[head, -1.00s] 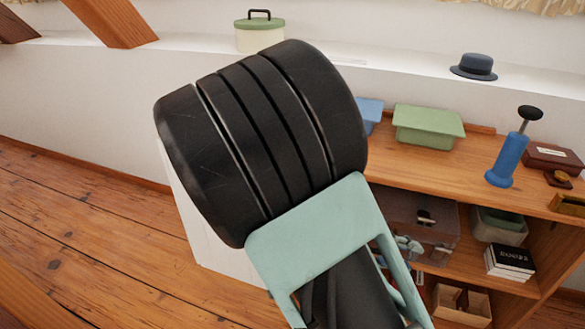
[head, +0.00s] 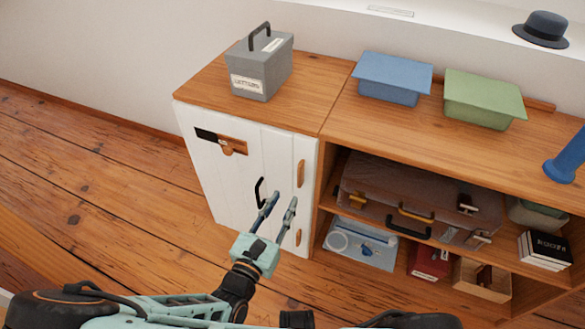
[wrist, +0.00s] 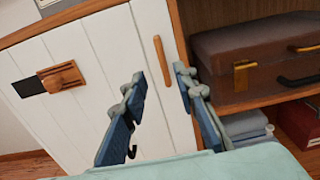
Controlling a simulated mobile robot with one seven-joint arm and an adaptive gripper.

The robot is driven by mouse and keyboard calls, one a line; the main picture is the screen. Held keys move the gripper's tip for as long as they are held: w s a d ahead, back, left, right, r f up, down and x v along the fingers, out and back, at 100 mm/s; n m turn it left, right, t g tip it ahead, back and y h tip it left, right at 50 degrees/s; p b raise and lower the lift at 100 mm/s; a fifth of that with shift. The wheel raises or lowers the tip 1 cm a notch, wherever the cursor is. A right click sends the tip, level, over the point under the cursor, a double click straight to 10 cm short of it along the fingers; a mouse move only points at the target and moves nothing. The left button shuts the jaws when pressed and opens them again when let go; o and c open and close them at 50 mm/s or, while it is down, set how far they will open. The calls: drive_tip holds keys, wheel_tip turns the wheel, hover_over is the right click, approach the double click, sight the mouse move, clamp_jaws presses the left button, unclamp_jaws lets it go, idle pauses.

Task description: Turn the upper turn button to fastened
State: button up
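The upper turn button (head: 300,173) is a slim wooden bar near the right edge of the white cabinet door (head: 222,185). It stands about upright along the edge and also shows in the wrist view (wrist: 163,60). A similar lower wooden bar (head: 298,237) sits below it in the head view. My gripper (head: 280,204) is open and empty in front of the door, lower than the upper button in the head view. In the wrist view, my fingers (wrist: 159,78) straddle the line to the upper button, apart from each other; contact cannot be told.
A black hook (head: 259,190) is on the door beside my gripper. A wooden piece with a black strip (head: 228,146) is at the door's upper left. A grey box (head: 262,72) stands on top. Open shelves with a brown suitcase (head: 375,190) are to the right.

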sight(299, 175)
drive_tip(key=b+x, duration=0.2)
drive_tip(key=x, duration=0.8)
drive_tip(key=shift+w+d, duration=0.15)
drive_tip(key=shift+d, duration=0.05)
clamp_jaws()
